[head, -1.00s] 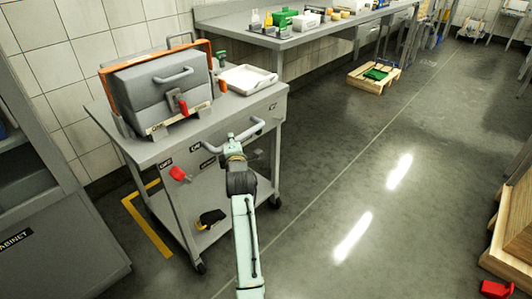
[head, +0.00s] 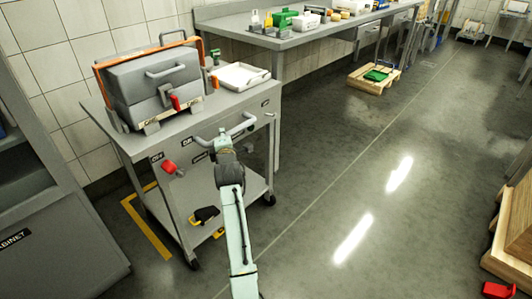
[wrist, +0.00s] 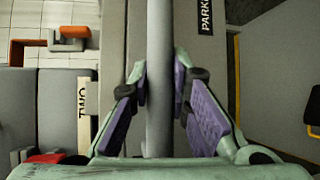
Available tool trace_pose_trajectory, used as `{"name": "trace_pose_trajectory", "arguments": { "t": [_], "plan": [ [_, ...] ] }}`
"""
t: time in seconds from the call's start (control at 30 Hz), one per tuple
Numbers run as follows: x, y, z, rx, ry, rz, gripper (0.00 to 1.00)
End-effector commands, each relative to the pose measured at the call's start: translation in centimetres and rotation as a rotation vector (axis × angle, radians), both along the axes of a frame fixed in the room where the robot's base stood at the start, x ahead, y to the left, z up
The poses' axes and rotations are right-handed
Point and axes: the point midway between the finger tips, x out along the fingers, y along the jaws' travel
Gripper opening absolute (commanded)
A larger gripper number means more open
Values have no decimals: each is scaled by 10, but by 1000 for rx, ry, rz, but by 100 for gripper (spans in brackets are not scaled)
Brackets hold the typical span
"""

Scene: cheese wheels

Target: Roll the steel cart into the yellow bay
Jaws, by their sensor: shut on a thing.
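The steel cart (head: 215,122) stands left of centre in the head view, against the tiled wall side. It carries a grey lidded machine with an orange frame (head: 155,84) and a white tray (head: 240,76). My gripper (head: 222,143) is at the cart's front push handle (head: 239,127). In the wrist view, the purple-padded fingers of my gripper (wrist: 160,85) are shut around the handle bar (wrist: 160,60). The yellow bay marking (head: 150,235) shows on the floor at the cart's left and under it; the rest is hidden by the cart.
A grey cabinet (head: 50,235) stands close on the left. A long steel bench (head: 300,38) runs behind the cart. A wooden pallet with a green item (head: 374,76) lies on the floor beyond. Wooden crates (head: 512,235) stand at the right. The middle floor is clear.

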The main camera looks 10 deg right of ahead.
Motion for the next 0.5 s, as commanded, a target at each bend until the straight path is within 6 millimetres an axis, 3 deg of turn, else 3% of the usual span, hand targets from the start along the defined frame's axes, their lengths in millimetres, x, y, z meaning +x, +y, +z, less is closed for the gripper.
{"name": "trace_pose_trajectory", "arguments": {
  "t": [0.5],
  "plan": [
    [15,11,1,-2,-4,2,0]
  ]
}}
